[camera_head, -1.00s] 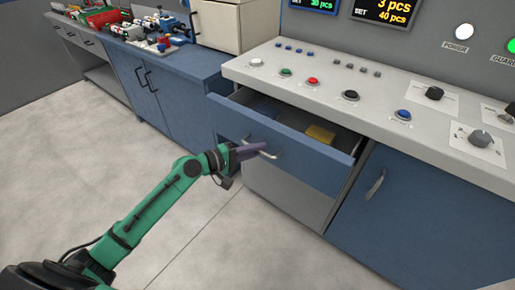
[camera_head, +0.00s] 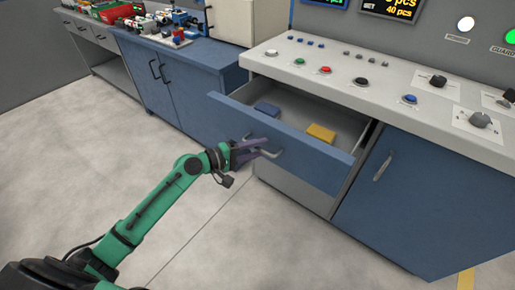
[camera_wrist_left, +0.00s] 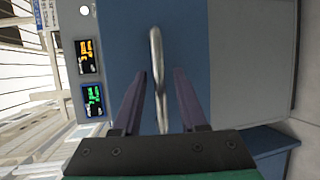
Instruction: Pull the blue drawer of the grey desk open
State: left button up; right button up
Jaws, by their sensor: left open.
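The blue drawer (camera_head: 297,146) of the grey desk (camera_head: 350,88) stands well open, with its inside showing. Its metal handle (camera_head: 262,149) is on the front face. My left gripper (camera_head: 262,146) is at the handle, with its purple fingers open. In the left wrist view the handle (camera_wrist_left: 157,75) runs between the two spread fingers (camera_wrist_left: 160,90), with gaps on both sides. Whether a finger touches the handle from behind is hidden. My right gripper is not in view.
A blue block (camera_head: 267,109) and a yellow block (camera_head: 321,132) lie in the drawer. A blue cabinet door (camera_head: 400,190) is right of it. A blue cabinet (camera_head: 180,80) with bins and parts stands left. The floor in front is clear.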

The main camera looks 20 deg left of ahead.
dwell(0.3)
pick_arm(q)
jog(key=b+v, duration=0.1)
jog(key=v, duration=1.3)
jog(key=shift+s+a+r+b, duration=0.15)
jog(key=shift+s+b, duration=0.05)
jog(key=shift+b, duration=0.1)
